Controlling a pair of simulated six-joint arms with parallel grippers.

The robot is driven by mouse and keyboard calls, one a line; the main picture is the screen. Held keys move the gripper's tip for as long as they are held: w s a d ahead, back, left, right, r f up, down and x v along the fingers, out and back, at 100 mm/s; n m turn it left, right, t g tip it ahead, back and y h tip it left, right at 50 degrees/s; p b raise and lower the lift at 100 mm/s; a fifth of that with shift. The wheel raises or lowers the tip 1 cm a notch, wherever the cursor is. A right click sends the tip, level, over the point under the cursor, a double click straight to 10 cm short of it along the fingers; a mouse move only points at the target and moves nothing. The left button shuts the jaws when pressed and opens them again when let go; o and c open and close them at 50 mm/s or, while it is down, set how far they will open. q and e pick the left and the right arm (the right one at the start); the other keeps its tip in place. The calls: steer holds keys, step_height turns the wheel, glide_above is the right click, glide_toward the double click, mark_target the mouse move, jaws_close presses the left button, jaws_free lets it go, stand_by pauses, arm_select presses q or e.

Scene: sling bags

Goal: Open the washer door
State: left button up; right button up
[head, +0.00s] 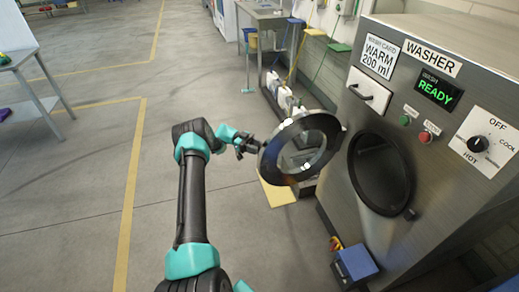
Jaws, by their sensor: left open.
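The washer (447,150) stands at the right, with a steel front and a green READY display. Its round door (268,160), a dark ring with a clear middle, stands swung out to the left of the dark drum opening (381,174). My left gripper (254,146) is open at the door's left edge. Whether it touches the rim cannot be told at this size. My right gripper is out of view.
A blue box (357,264) sits low in front of the washer. White bottles (284,99) stand behind the door, and a metal table (30,92) is at the far left. The floor between is clear, with yellow lines.

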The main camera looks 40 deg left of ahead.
arm_select(q)
steer(key=shift+s+a, duration=0.25)
steer(key=shift+a, duration=1.1)
steer(key=shift+s+a, duration=0.2)
steer(key=shift+a, duration=1.1)
